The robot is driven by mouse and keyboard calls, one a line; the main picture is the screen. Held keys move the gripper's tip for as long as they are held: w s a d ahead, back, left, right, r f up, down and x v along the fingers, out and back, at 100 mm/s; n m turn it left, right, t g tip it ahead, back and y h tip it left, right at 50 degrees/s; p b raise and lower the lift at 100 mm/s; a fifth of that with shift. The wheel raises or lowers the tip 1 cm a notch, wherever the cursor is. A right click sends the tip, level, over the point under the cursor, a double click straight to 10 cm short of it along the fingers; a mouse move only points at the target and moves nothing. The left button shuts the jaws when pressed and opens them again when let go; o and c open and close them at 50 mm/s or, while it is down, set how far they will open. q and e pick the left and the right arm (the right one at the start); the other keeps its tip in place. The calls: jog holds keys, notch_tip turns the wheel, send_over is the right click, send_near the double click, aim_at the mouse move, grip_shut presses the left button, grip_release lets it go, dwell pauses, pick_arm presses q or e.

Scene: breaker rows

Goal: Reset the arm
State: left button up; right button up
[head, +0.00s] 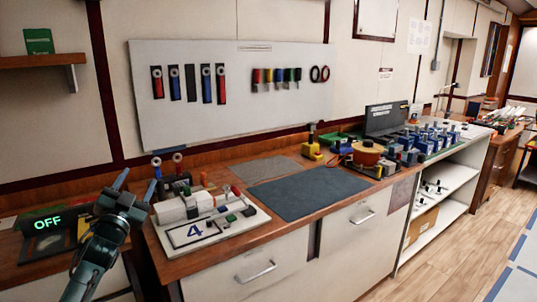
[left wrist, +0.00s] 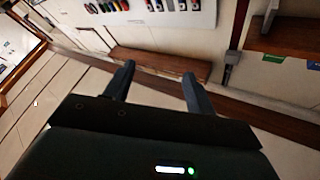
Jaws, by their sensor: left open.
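My left gripper (head: 134,184) is at the left of the head view, raised in front of the counter's left end. Its two fingers are apart and nothing is between them. In the left wrist view the open fingers (left wrist: 160,82) point toward the wall and a wooden ledge, with empty space between them. A white board marked "4" (head: 215,238) with breaker parts lies on the counter, to the right of the gripper and apart from it. A black box with a green "OFF" display (head: 47,222) is left of the gripper. My right gripper does not show.
The wooden counter (head: 160,262) runs along the wall. A dark mat (head: 300,193) on it is bare. Yellow and blue devices (head: 312,147) stand farther right. A white panel (head: 225,115) with hanging tools is on the wall. A shelf (head: 40,61) is at upper left.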

pick_arm(q)
jog(key=w+a+f+n+g+y, duration=0.1)
jog(key=a+f+n+g+y, duration=0.25)
jog(key=f, duration=0.35)
jog(key=s+d+f+g+h, duration=0.1)
jog(key=s+d+f+g, duration=0.1)
jog(key=s+d+f, duration=0.45)
jog(key=s+d+f+g+h, duration=0.2)
jog(key=s+f, duration=0.2)
jog(key=f, duration=0.6)
jog(key=s+d+f+g+h, duration=0.1)
jog(key=s+d+f, duration=0.2)
jog(key=s, duration=0.6)
jog(key=s+d+f+g, duration=0.1)
jog(key=s+d+f, duration=0.3)
jog(key=s, duration=0.6)
jog(key=s+d+f+g+h, duration=0.1)
jog(key=s+d+f+g, duration=0.1)
jog(key=s+d, duration=0.4)
jog(key=s+f, duration=0.1)
jog(key=s, duration=0.3)
jog(key=shift+f+n+h, duration=0.35)
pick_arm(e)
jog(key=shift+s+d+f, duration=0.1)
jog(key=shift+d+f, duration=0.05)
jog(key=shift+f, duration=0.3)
pick_arm(q)
jog(key=shift+d, duration=0.1)
jog(key=shift+c, duration=0.3)
